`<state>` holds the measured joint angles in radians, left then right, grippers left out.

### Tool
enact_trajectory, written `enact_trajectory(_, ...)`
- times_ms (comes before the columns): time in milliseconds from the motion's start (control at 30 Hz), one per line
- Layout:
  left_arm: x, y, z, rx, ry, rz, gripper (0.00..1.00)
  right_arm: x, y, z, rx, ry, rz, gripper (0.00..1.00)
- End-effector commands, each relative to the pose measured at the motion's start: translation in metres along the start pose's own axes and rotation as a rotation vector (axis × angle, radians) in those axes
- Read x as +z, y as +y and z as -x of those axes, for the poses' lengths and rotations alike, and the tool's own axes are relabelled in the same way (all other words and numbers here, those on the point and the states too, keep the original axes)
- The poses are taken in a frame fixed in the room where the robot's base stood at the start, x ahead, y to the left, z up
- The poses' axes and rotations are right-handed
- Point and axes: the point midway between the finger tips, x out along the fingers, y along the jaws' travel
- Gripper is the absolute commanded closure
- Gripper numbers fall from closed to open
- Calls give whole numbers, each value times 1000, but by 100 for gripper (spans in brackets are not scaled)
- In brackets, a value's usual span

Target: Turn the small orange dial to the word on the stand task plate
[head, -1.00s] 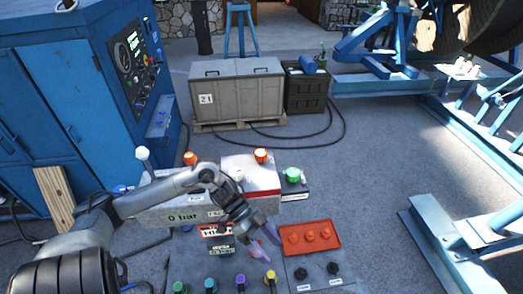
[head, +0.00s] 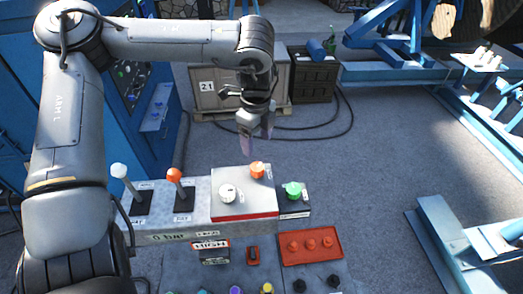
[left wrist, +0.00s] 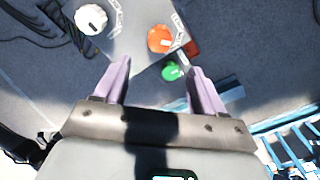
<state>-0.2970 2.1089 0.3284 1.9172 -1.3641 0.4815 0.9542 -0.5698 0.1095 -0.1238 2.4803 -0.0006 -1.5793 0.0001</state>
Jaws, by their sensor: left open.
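The small orange dial (head: 257,170) sits on top of a white box with a red lower edge (head: 245,207). In the left wrist view the orange dial (left wrist: 160,39) lies beyond and between the fingertips, with small word labels near it that I cannot read. A plate (head: 210,245) on the front panel appears to read "HIGH". My left gripper (head: 257,141) points down above and slightly behind the orange dial, apart from it. Its purple fingers stand wide apart and empty in the left wrist view (left wrist: 160,75). My right gripper is out of view.
A white dial (head: 227,193) shares the box top. A green knob (head: 293,190) stands to the right. A white-tipped lever (head: 119,171) and an orange-tipped lever (head: 174,175) rise to the left. A red tray (head: 311,246) with several red knobs lies in front.

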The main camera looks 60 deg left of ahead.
Motion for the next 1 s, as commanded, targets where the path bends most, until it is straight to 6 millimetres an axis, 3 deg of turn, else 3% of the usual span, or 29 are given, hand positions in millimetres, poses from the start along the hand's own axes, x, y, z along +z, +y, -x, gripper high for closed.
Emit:
enact_trajectory(167,0,0,-11,1,-10,-4,30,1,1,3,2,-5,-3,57)
enact_trajectory(700,1,0,-90,0,-8,-3,30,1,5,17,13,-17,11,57)
enact_trajectory(1000,1,0,-105,-3,-8,-2,30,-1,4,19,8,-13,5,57)
